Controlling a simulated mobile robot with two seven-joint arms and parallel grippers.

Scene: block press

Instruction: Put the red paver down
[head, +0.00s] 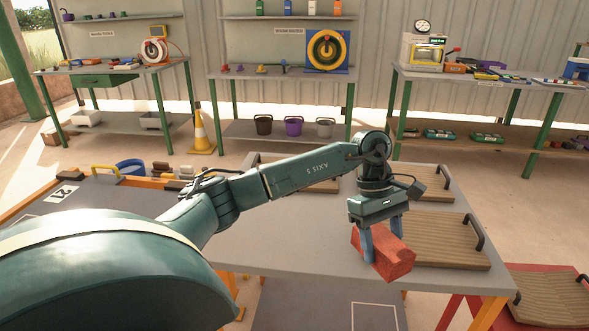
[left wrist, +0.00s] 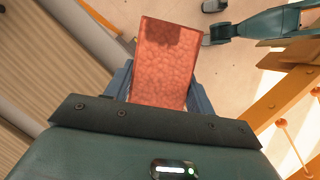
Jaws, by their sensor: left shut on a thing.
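The red paver (head: 393,262) is a rough brick-shaped block. My left gripper (head: 381,238) is shut on it, with one finger on each side. In the head view it shows in front of the wooden slatted board with a dark handle (head: 450,254), near the right front part of the grey table (head: 310,255). In the left wrist view the paver (left wrist: 165,65) sits between the fingers, its lower end hidden by the gripper body. A gap beneath it cannot be judged clearly. My right gripper is not seen.
More slatted boards lie behind on the grey table, one at the back right (head: 432,182). A red stand with another board (head: 550,298) is at the lower right. The table's middle is bare. Buckets, a cone (head: 201,133) and workbenches stand farther back.

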